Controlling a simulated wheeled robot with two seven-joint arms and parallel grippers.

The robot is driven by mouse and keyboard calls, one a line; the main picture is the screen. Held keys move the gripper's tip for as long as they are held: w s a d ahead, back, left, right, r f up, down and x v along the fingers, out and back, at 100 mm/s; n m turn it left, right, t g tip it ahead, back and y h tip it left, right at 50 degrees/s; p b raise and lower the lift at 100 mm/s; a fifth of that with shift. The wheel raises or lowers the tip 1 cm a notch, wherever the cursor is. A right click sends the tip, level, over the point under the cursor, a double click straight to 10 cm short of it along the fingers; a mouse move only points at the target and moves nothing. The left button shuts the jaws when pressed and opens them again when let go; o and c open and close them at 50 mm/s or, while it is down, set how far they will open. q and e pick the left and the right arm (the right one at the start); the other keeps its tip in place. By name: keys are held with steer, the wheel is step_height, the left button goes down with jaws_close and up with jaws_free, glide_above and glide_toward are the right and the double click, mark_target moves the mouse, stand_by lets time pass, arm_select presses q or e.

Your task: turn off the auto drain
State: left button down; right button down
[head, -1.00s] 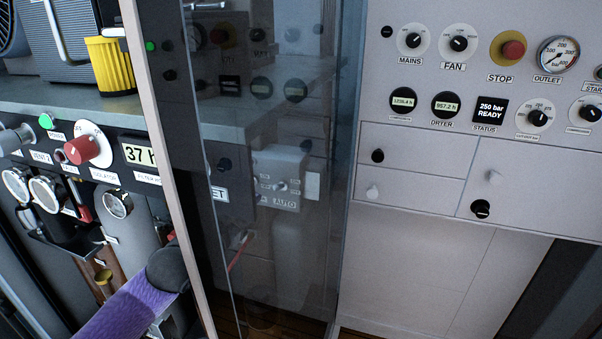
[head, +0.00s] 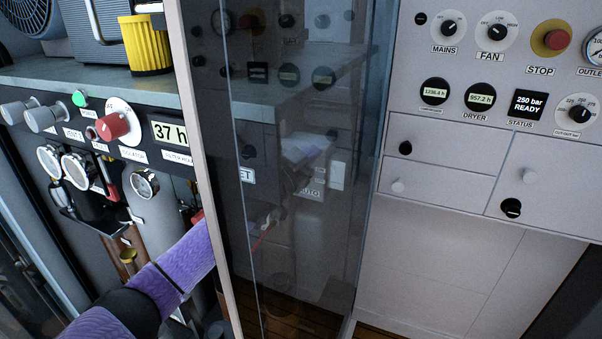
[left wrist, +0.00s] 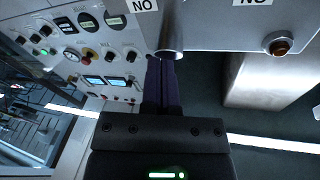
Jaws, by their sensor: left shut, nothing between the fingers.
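The auto drain box (head: 318,190), a pale box marked AUTO, shows dimly through the clear panel in the head view. Its front is partly covered, and its switch position cannot be read. My left arm (head: 185,262) passes behind the pale post towards it. In the left wrist view my left gripper (left wrist: 162,62) is shut and empty. Its dark purple fingertips are at a short metal cylinder (left wrist: 171,50) under a grey box face (left wrist: 225,28); whether they touch is unclear. An amber-brown knob (left wrist: 281,45) sits to the right. My right gripper is not in view.
The clear panel (head: 330,240) and pale post (head: 195,130) stand between my head and the box. A control panel (head: 430,60) with dials and a red STOP button (head: 556,39) is at right. Gauges (head: 145,183) and a red knob (head: 112,126) are at left.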

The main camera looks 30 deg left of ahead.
arm_select(q)
steer(key=shift+s+a+f, duration=0.35)
steer(key=shift+s+f, duration=0.1)
steer(key=shift+f, duration=0.25)
steer(key=shift+s+a+f, duration=0.3)
steer(key=shift+s+f, duration=0.15)
steer(key=shift+f, duration=0.25)
